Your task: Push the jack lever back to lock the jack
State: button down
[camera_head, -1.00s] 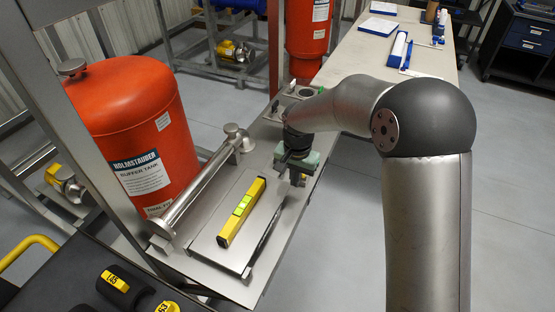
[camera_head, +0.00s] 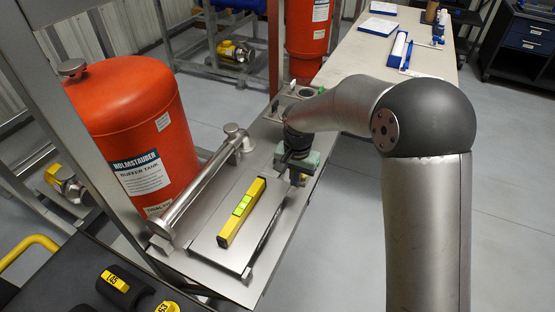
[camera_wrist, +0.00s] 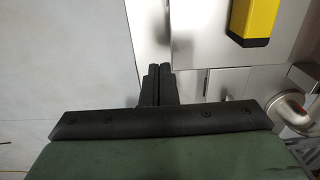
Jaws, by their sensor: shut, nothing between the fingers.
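My gripper (camera_head: 290,158), dark with a green body, is at the right edge of the steel skid, by the far right corner of a raised grey plate (camera_head: 215,228). In the wrist view its two dark fingers (camera_wrist: 158,82) are together, with nothing between them. A yellow spirit level (camera_head: 241,212) lies on the plate; its end also shows in the wrist view (camera_wrist: 252,22). I cannot make out the jack lever in either view; the jack under the plate is mostly hidden.
A steel pipe (camera_head: 200,188) runs along the skid's left side, beside a red buffer tank (camera_head: 135,130). The grey floor right of the skid is clear.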

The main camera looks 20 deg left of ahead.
jog(key=shift+w, duration=0.15)
dwell(0.4)
jog(key=shift+w+d+p, duration=0.1)
jog(key=shift+w+p, duration=0.2)
jog(key=shift+w, duration=1.1)
jog(key=shift+w+d+p, duration=0.15)
jog(key=shift+w+p, duration=0.15)
jog(key=shift+w, duration=1.05)
jog(key=shift+w, duration=0.65)
